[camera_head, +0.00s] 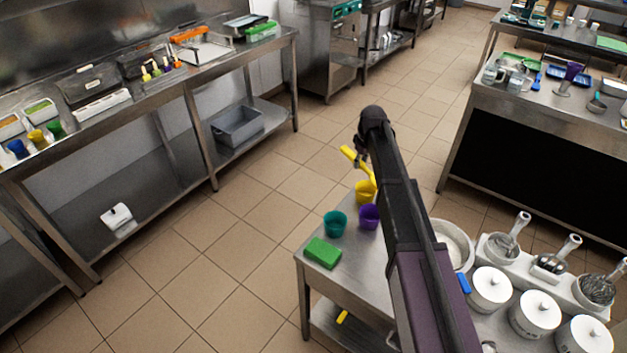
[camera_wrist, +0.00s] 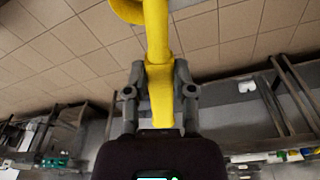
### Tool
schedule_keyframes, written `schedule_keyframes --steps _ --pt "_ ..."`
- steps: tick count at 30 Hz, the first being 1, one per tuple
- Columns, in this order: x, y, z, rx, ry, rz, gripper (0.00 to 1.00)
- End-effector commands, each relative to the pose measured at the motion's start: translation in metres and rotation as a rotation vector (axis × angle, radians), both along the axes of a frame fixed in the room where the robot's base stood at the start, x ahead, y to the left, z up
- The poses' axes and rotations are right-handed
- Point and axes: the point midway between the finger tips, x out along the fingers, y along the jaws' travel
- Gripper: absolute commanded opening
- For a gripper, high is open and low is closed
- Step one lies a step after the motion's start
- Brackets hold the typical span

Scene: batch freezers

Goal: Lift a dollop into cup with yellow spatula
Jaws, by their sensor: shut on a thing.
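My gripper (camera_head: 361,160) is shut on the yellow spatula (camera_head: 348,154). In the wrist view, the two fingers of my gripper (camera_wrist: 159,85) clasp the spatula's yellow shaft (camera_wrist: 157,40), which runs up out of the top of the frame. No dollop can be made out on it. In the head view, the spatula is tilted above the far end of the steel table (camera_head: 347,264). A yellow cup (camera_head: 365,193), a purple cup (camera_head: 369,218) and a teal cup (camera_head: 335,224) stand there, close below the gripper. A large bowl with pale contents (camera_head: 447,240) is partly hidden by my arm.
A green block (camera_head: 322,253) lies at the table's left edge. White lidded pots (camera_head: 534,314) and a rack of utensils (camera_head: 556,262) fill the right side. Steel counters stand at left (camera_head: 150,105) and upper right (camera_head: 560,110). The tiled floor between is clear.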

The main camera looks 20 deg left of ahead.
Motion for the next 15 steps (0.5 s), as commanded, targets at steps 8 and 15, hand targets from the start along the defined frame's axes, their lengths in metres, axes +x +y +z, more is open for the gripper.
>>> schedule_keyframes --steps 8,15 --pt "-0.019 0.028 -0.008 -0.004 0.005 0.006 0.0" --pt "-0.058 0.08 -0.021 -0.015 0.012 0.013 0.0"
